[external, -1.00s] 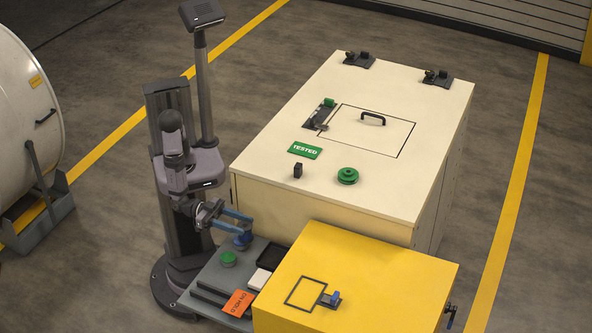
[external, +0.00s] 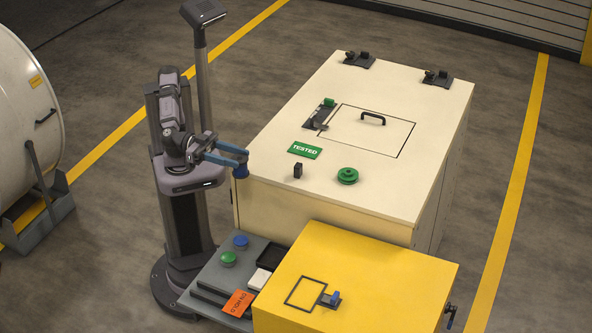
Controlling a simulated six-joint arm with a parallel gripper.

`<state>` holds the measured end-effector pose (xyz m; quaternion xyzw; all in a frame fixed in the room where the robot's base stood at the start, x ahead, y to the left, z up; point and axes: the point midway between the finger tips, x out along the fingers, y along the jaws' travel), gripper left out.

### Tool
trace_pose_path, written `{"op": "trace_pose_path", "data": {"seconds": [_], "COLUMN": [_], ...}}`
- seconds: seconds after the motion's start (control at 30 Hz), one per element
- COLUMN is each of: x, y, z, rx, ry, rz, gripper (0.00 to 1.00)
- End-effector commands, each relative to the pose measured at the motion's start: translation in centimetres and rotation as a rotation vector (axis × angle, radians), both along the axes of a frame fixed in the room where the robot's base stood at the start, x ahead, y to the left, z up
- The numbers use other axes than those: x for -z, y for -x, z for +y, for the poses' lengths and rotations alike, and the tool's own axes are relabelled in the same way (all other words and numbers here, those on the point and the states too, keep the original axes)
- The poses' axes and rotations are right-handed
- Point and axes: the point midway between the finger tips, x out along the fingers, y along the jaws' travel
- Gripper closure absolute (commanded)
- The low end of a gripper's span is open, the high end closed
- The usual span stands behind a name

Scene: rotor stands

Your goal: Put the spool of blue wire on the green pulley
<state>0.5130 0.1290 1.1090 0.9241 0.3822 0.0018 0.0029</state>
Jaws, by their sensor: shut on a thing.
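My gripper (external: 241,162) is shut on the spool of blue wire (external: 240,172) and holds it in the air beside the left edge of the cream cabinet. The green pulley (external: 347,176) sits on the cabinet top, well to the right of my gripper. It is round and grooved, and nothing rests on it.
The cream cabinet (external: 262,165) also bears a small black block (external: 298,171), a green TESTED sign (external: 305,150) and a black handle (external: 373,118). Below, a grey shelf (external: 205,277) holds a blue round piece (external: 240,241) and a green one (external: 228,258). A yellow box (external: 385,280) stands in front.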

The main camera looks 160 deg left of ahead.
Motion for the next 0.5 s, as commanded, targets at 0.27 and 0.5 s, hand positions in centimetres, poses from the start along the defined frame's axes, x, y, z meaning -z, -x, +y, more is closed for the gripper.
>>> {"op": "trace_pose_path", "data": {"seconds": [0.27,0.5], "x": [-7.8,-10.4], "y": [0.0,-2.3], "z": [0.0,3.3], "rx": [0.000,-0.094], "ry": [-0.001,-0.003], "rz": [-0.005,0.010], "gripper": [0.89,0.89]}}
